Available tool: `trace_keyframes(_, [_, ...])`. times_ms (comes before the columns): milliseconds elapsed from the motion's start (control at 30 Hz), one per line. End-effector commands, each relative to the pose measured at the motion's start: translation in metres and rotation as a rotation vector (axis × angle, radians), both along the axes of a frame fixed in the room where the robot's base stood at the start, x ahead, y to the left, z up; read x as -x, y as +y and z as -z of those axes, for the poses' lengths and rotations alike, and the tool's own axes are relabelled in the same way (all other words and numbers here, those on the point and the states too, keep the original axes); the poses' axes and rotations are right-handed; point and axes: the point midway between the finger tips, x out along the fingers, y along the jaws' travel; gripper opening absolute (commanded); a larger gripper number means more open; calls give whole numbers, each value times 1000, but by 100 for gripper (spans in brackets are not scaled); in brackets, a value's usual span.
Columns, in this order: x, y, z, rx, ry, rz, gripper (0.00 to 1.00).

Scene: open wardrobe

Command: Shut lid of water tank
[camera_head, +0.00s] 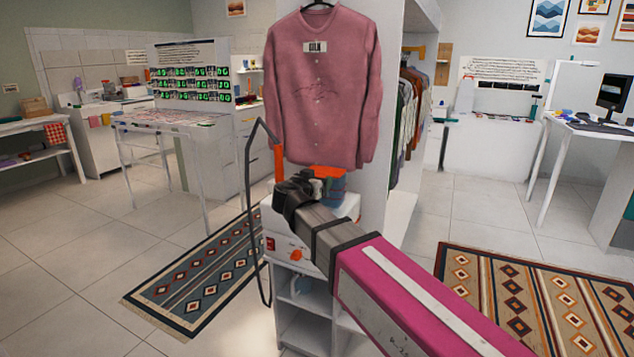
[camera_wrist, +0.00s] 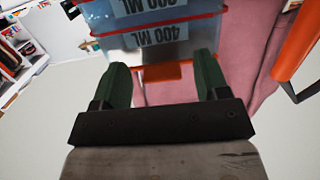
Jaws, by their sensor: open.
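The water tank (camera_wrist: 155,55) is see-through with orange edging and "ML" markings, at the top middle of the wrist view. In the head view the blue tank (camera_head: 338,185) stands on the white steamer base (camera_head: 283,240), with orange (camera_head: 328,172) on top, partly hidden by my gripper. My gripper (camera_wrist: 163,68) has two green fingers set wide apart and empty. An orange tab (camera_wrist: 162,73) on the tank's edge lies in line with the gap between them. I cannot tell contact or the lid's angle.
A pink shirt (camera_head: 322,85) hangs just behind the tank. An orange bar (camera_head: 279,163) and a thin black hose (camera_head: 248,190) stand left of my gripper. The wardrobe's white side panel (camera_head: 400,215) is close on the right. Tile floor (camera_head: 100,215) is clear at left.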

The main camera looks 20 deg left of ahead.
Motion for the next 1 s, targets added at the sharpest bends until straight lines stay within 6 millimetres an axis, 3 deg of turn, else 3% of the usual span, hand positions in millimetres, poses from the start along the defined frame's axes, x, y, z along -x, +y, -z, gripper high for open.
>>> trace_keyframes(600, [94,7,-9,0,1,0,68])
trace_keyframes(1000, [104,8,-11,0,1,2,68])
